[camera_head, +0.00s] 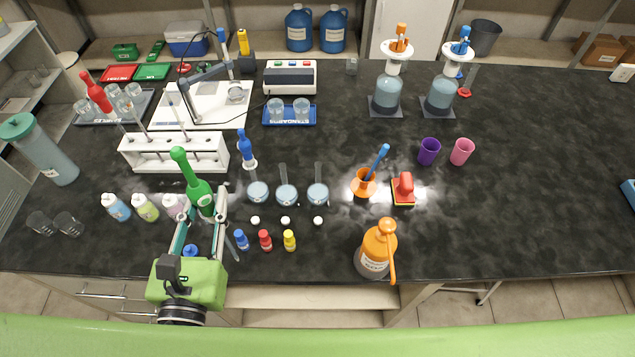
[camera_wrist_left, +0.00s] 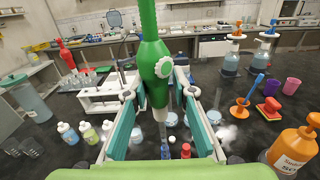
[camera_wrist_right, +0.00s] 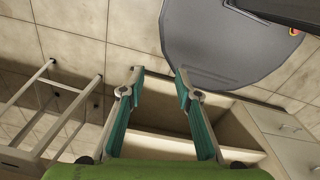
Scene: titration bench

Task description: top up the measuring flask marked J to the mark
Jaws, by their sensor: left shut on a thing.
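Three measuring flasks with pale blue liquid stand in a row mid-bench: the left flask (camera_head: 258,193), middle flask (camera_head: 287,195) and right flask (camera_head: 318,194). Their marks and letters are too small to read. My left gripper (camera_head: 202,208) is shut on a green pipette filler (camera_head: 187,170), held upright to the left of the flasks. In the left wrist view the green pipette filler (camera_wrist_left: 150,50) stands between the fingers, with its pale lower end pointing down. My right gripper (camera_wrist_right: 158,82) is open and empty, away from the bench top.
A white rack (camera_head: 150,160) stands behind my left gripper. White caps (camera_head: 285,221) and small blue, red and yellow bottles (camera_head: 265,240) lie before the flasks. An orange bottle (camera_head: 375,252) stands front right. The bench's right side is largely clear.

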